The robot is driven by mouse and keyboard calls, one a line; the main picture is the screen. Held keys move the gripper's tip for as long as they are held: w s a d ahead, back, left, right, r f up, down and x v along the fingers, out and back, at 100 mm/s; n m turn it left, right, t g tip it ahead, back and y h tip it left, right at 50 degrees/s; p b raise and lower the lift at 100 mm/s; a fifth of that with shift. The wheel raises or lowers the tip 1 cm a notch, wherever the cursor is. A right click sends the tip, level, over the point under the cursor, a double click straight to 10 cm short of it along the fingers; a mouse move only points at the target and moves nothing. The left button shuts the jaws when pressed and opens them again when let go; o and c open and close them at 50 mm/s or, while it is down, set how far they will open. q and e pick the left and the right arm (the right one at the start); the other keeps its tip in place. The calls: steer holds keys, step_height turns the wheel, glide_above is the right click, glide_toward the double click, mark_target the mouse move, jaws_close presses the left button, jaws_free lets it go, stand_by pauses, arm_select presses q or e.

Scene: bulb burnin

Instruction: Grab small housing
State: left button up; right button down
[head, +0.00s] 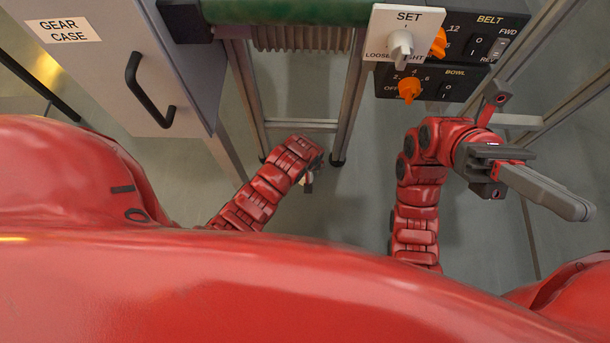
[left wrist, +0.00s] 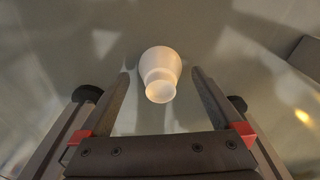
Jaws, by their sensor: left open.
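A small white housing (left wrist: 160,72), wide at one end with a narrower round collar, shows in the left wrist view. It lies ahead of my left gripper (left wrist: 160,82), between the lines of its two spread fingers. The fingers are apart and I see no clear contact with the housing. In the head view my left arm reaches down at centre left, and its gripper (head: 308,180) is mostly hidden by the wrist. My right gripper (head: 565,185) is at the right, pointing right, with nothing visible in it; its jaw gap is unclear.
A grey cabinet labelled GEAR CASE (head: 175,60) with a black handle stands at the left. A green belt conveyor (head: 275,12) on metal legs is at the top. A control panel (head: 455,50) with knobs and switches is at the upper right. Grey floor lies open between the arms.

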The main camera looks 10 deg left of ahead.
arm_select(q)
steer(key=c, duration=1.4)
steer(key=shift+o, duration=0.2)
